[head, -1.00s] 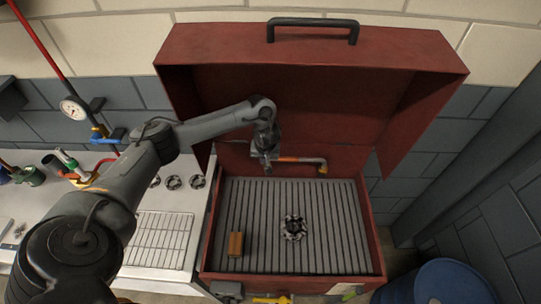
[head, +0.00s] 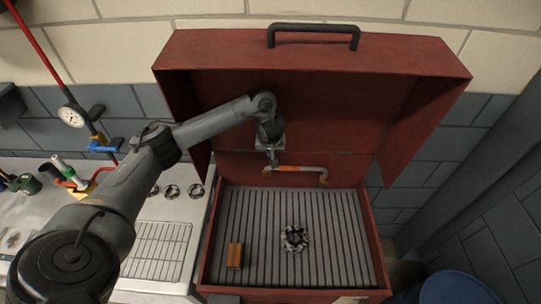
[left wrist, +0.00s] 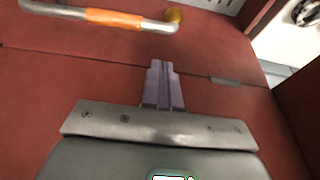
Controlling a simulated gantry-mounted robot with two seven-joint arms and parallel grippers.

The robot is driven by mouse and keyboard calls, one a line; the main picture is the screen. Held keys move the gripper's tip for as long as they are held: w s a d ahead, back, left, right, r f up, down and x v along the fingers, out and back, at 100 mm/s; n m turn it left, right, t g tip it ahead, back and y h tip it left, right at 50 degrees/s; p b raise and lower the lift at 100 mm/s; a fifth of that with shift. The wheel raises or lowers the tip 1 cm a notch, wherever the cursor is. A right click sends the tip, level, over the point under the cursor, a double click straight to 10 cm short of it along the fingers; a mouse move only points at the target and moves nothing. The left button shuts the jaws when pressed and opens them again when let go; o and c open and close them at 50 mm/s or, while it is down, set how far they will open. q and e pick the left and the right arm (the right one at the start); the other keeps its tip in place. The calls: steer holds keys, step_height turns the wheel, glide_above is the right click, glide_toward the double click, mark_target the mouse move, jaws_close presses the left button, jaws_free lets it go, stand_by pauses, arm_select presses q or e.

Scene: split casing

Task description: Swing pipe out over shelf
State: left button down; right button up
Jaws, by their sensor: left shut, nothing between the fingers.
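The pipe (head: 290,168) is a grey tube with an orange band and brass-coloured ends, low along the back of the open red casing (head: 180,110). Its right end bends down. In the left wrist view the pipe (left wrist: 112,17) lies across the top left, clear of the fingertips. My left gripper (head: 273,160) is just above the pipe's left part in the head view. Its purple-grey fingers (left wrist: 160,68) are shut with nothing between them. My right gripper is not in view. I cannot tell which surface is the shelf.
The slatted casing floor (head: 265,215) holds a brown block (head: 234,255) and a dark round fitting (head: 294,238). A steel counter (head: 200,225) with a wire rack (head: 157,250) stands to the left. A blue drum (head: 455,288) stands at the lower right.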

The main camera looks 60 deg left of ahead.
arm_select(q)
steer(key=b+x, duration=0.3)
steer(key=x, duration=0.1)
steer(key=shift+d+f, duration=0.1)
steer(key=shift+f, duration=0.1)
steer(key=shift+x, duration=2.25)
